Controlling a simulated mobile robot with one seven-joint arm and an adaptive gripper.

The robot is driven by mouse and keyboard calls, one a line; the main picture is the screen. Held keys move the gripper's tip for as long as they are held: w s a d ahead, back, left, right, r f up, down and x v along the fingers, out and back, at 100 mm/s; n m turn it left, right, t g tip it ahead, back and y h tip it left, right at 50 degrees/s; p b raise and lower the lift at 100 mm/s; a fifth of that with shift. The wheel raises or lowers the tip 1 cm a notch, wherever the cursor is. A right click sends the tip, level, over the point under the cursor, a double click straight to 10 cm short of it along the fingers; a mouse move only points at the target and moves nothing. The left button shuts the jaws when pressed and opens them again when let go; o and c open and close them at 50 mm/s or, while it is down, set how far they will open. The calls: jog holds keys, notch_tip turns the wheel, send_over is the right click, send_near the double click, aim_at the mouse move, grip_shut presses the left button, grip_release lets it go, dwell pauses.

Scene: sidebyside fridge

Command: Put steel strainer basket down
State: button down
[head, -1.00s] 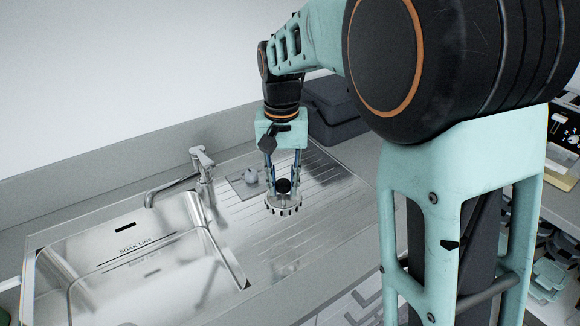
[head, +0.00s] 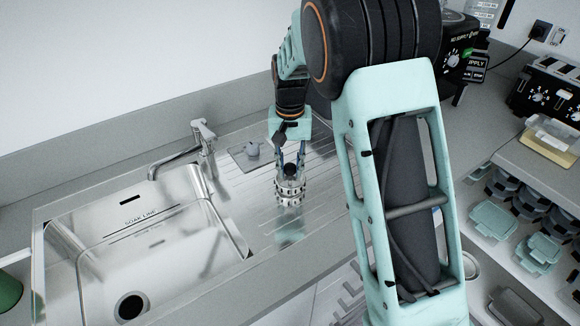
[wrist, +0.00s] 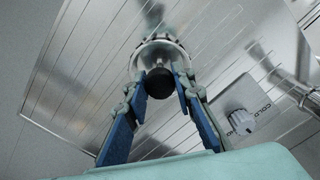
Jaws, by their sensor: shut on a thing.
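The steel strainer basket (head: 290,188) is a small round metal cup with a toothed rim and a black knob on top. My gripper (head: 290,168) points down and is shut on this knob. The basket is upright at the ribbed steel drainboard (head: 325,170), right of the sink bowl. Its mirror image shows close under it, and I cannot tell whether its underside touches the steel. In the wrist view the basket (wrist: 160,46) lies beyond the blue-padded fingers, with the black knob (wrist: 159,84) between their tips. The fingers partly hide the knob's sides.
The sink bowl (head: 190,262) with its open drain hole is at the left. The tap (head: 200,150) stands behind it. A grey plate with a control knob (head: 252,150) sits just behind the basket. Bare drainboard surrounds the basket. Shelves with teal containers (head: 493,220) are at the right.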

aim_at(290, 166)
jog(key=shift+f, duration=0.1)
jog(key=c, duration=1.7)
grip_release()
jog(key=shift+o, duration=0.2)
notch_tip(290, 166, up, 12)
